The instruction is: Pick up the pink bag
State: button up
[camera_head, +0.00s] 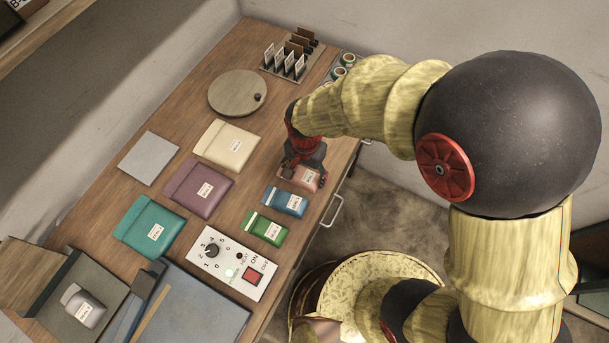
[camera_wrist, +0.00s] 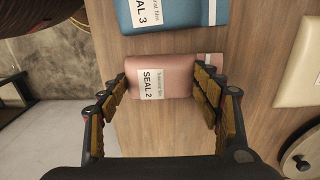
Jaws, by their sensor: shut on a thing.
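The pink bag (camera_head: 301,177) lies near the right edge of the wooden table in the head view, with my gripper (camera_head: 303,172) right over it. In the wrist view the pink bag (camera_wrist: 170,77) sits between the two fingers of my gripper (camera_wrist: 165,85) and carries a white label reading SEAL 2. The fingers touch its two opposite sides, so my gripper is shut on it. I cannot tell whether it is off the table. My gripper hides part of the bag in the head view.
A blue bag (camera_head: 285,201) lies close beside it, then a green bag (camera_head: 264,227). Cream (camera_head: 226,145), purple (camera_head: 198,188) and teal (camera_head: 149,227) bags lie further left. A round wooden board (camera_head: 237,93) and a control box (camera_head: 233,263) are on the table (camera_head: 185,115).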

jog(key=shift+c, duration=0.9)
jog(key=shift+r, duration=0.1)
